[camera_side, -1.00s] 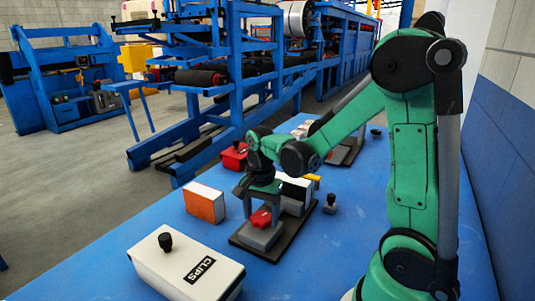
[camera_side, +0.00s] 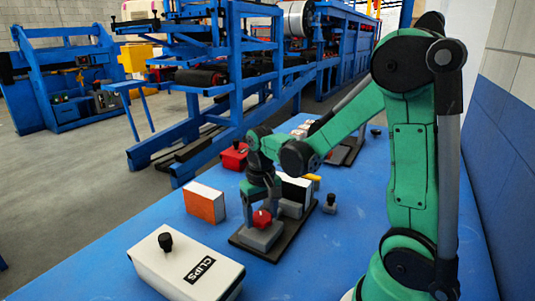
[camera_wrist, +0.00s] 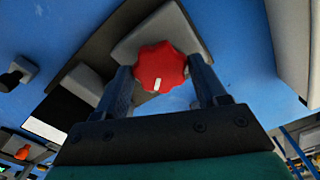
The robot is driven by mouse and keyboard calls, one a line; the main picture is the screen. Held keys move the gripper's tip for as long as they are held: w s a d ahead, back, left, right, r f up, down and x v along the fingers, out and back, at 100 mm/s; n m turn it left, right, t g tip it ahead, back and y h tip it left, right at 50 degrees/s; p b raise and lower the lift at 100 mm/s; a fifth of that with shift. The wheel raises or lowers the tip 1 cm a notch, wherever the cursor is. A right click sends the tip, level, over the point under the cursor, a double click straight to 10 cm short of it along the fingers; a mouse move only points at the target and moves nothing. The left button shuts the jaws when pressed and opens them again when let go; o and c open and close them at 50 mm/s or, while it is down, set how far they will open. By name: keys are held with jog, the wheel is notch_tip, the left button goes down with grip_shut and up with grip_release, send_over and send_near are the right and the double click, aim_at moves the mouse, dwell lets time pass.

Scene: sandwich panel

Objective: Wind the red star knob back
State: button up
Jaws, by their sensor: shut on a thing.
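The red star knob (camera_side: 262,219) sits on a grey block on a dark base plate (camera_side: 246,240) on the blue table. In the wrist view the red star knob (camera_wrist: 160,68) shows a white mark on its lower edge. My gripper (camera_wrist: 162,72) has one finger on each side of the knob and is shut on it. In the side view my gripper (camera_side: 262,212) points down over the knob, and its fingers partly hide the knob and block.
A white CLIPS box (camera_side: 185,268) with a black knob stands in front on the left. An orange and white box (camera_side: 205,203) stands left of the plate. A small grey piece with a dark knob (camera_side: 329,203) stands to the right. Blue table lies clear between them.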

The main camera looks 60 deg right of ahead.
aim_at(261, 216)
jog(key=n, duration=0.4)
jog(key=shift+n, duration=2.8)
jog(key=o, duration=1.3)
jog(key=shift+r, duration=2.8)
